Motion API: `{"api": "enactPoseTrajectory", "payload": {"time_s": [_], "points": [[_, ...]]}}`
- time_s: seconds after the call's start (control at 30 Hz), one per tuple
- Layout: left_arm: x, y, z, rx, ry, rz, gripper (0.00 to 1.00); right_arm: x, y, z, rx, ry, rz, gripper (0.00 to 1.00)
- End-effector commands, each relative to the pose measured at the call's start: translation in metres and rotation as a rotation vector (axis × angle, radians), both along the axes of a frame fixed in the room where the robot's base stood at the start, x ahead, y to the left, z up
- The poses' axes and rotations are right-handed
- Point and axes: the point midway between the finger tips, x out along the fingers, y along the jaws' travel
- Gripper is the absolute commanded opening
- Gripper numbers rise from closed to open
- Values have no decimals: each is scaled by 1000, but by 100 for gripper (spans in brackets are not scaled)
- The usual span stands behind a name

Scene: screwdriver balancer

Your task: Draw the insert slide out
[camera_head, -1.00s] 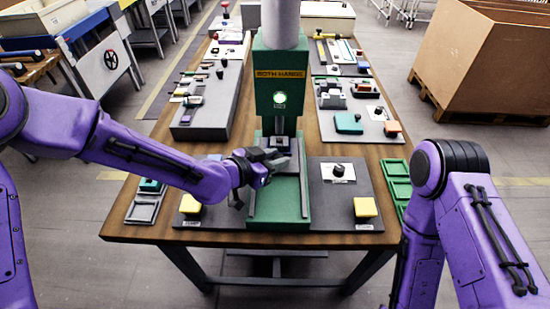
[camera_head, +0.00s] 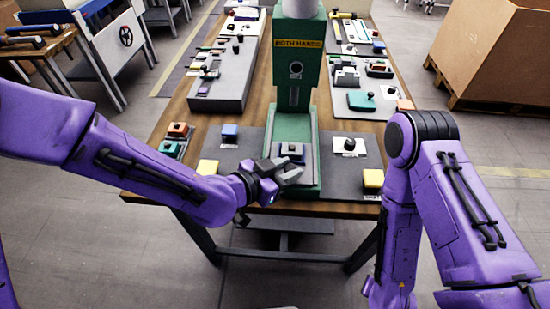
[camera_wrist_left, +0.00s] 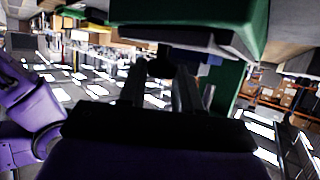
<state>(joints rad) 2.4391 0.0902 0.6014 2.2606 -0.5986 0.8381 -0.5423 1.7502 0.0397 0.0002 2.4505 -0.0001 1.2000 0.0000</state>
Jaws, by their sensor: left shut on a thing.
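The insert slide (camera_head: 291,151) is a small dark plate with a light block on top. It sits in the front part of the green channel of the press (camera_head: 297,65), out in front of the press column. My left gripper (camera_head: 290,172) is at the slide's front edge and shut on its handle. The left wrist view shows the two fingers (camera_wrist_left: 160,92) around a dark knob (camera_wrist_left: 160,67); the grip itself is dark there. My right arm stands at the right, and its gripper is out of view.
Yellow buttons flank the channel, at left (camera_head: 208,167) and right (camera_head: 373,178). A black knob (camera_head: 350,144) stands on the right plate. Small trays with coloured blocks (camera_head: 177,129) are at the left table edge. The floor in front of the table is clear.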

Motion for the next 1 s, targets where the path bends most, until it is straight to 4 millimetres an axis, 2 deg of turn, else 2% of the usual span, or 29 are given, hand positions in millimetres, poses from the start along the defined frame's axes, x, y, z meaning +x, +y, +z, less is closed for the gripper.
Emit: {"api": "enactPoseTrajectory", "payload": {"time_s": [0.23,0.27,0.3,0.33,0.67,0.77,0.93,1.0], "points": [[-4,-2,-1,1,4,-9,0,0,0,0,0,0,0,0],[-4,-2,-1,2,4,-9,36,0,0,0,0,0,0,0],[-4,-1,-1,2,4,-9,49,0,0,0,0,0,0,0],[-4,-1,-1,1,5,-7,56,0,0,0,0,0,0,0],[-4,3,1,0,3,-3,56,0,0,0,0,0,0,0],[-11,13,6,0,3,-2,56,0,0,-3,0,0,0,0],[-34,42,22,-3,2,-2,56,0,0,-6,0,0,0,0],[-42,53,37,2,8,-3,56,0,0,22,0,1,0,0]]}}
